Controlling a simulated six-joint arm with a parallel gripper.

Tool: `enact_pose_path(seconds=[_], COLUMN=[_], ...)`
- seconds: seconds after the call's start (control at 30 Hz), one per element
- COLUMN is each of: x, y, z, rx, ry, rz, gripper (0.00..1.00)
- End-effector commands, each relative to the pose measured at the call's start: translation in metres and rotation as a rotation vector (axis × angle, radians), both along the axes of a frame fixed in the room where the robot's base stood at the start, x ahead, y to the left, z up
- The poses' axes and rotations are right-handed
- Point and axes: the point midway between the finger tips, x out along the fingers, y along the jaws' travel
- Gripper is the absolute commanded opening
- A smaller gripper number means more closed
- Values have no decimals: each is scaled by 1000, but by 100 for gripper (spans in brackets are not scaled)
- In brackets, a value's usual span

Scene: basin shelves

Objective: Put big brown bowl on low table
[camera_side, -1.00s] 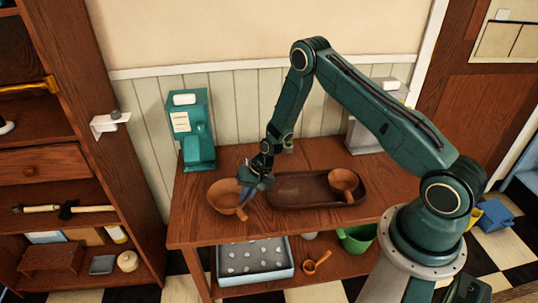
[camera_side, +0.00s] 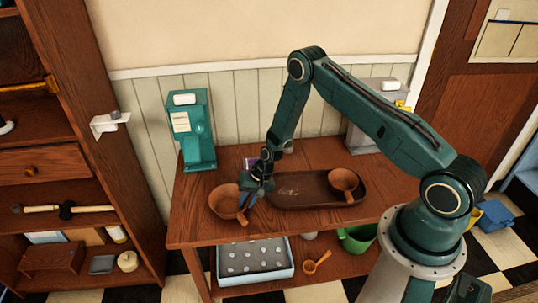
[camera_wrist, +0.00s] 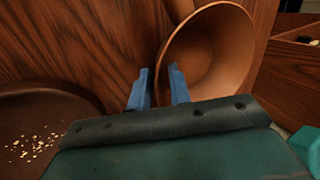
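The big brown bowl (camera_side: 224,203) sits on the left part of a wooden table (camera_side: 190,228), its short handle toward the front right. It shows large in the wrist view (camera_wrist: 212,50). My gripper (camera_side: 246,199) is low at the bowl's right side. In the wrist view my gripper's two blue fingers (camera_wrist: 159,88) are apart, with the bowl's near rim between them. The right finger overlaps the bowl's mouth and the left is outside. Contact with the wall cannot be told. I cannot tell whether this table is the low table.
A dark oval tray (camera_side: 290,203) right of the bowl holds a smaller brown bowl (camera_side: 343,180). A teal dispenser (camera_side: 195,130) stands behind. The lower shelf holds a blue tray (camera_side: 255,278), an orange ladle (camera_side: 316,264) and a green container (camera_side: 356,241).

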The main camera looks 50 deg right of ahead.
Motion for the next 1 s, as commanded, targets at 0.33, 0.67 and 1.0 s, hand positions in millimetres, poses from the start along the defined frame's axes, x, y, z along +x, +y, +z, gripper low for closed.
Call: enact_pose_path(seconds=[0.33, 0.67, 1.0], x=[-1, -11, -23], y=[-3, -16, -31], z=[11, 46, 89], rx=[0, 0, 0], ry=[-1, -2, -2], rz=[0, -2, -2], gripper=[20, 20, 20])
